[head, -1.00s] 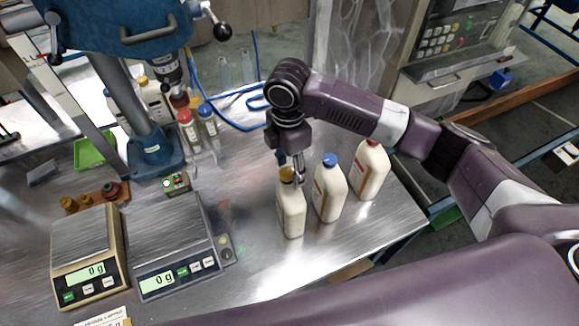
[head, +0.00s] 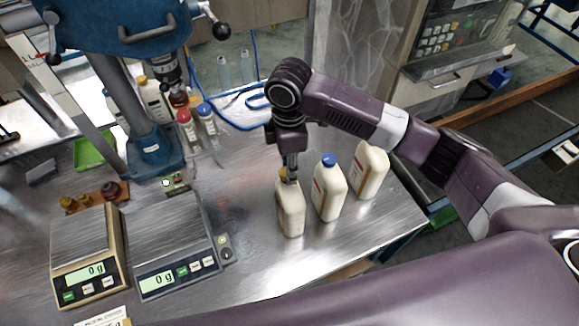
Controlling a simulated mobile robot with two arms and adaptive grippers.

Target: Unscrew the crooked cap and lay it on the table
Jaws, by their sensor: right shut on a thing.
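Three white bottles stand upright in a row on the metal table. The left bottle (head: 290,210) has a gold-yellow cap (head: 283,173), partly hidden by my right gripper. My right gripper (head: 290,175) points down from above and is shut on the gold-yellow cap. Whether this cap sits crooked cannot be told. The middle bottle (head: 328,190) has a blue cap (head: 329,159) that looks level. My left gripper is not in view.
Two scales (head: 175,245) (head: 86,250) reading 0 g stand on the left. An orange tray (head: 92,197) with several small caps lies behind them. A blue drill press (head: 150,150) and capped bottles are at the back. The table (head: 290,270) is clear in front of the bottles.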

